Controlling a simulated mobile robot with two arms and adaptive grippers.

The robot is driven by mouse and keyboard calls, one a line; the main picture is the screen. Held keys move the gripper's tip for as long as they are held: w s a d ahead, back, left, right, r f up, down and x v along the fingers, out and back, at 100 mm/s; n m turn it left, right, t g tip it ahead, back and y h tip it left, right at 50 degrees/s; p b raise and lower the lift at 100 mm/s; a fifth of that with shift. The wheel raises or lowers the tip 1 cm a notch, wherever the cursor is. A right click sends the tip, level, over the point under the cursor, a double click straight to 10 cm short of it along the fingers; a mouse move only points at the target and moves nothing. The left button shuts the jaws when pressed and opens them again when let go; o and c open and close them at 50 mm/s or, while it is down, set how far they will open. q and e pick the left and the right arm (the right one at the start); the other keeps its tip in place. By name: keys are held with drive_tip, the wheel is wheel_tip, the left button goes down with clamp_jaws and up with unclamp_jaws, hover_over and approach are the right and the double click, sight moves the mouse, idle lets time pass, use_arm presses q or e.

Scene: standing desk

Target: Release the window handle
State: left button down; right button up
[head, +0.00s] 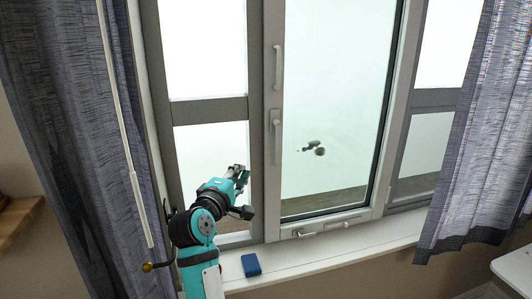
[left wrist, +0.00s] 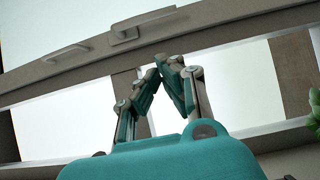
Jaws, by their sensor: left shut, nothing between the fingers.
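The window (head: 340,110) has a pale frame and a lever-type handle (head: 276,122) on its left upright. The handle also shows in the left wrist view (left wrist: 125,33), near the top. A slimmer bar handle (head: 277,66) sits above it on the same upright, and it shows in the left wrist view (left wrist: 66,53) too. My left gripper (head: 241,177) is shut and empty. It is below and to the left of the lever handle, apart from it. In the left wrist view its fingertips (left wrist: 168,62) meet. My right gripper is in neither view.
A small blue object (head: 251,265) lies on the windowsill (head: 340,253). Low latch hardware (head: 305,234) is on the window's bottom rail. Dark curtains hang at the left (head: 70,120) and right (head: 480,130). A small dark shape (head: 313,148) shows in the glass, possibly a reflection.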

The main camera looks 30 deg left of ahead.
sight(277, 143)
use_arm(q)
drive_tip(key=shift+w, duration=0.1)
drive_tip(key=w+p, duration=0.4)
drive_tip(key=w, duration=0.9)
drive_tip(key=shift+a, duration=0.35)
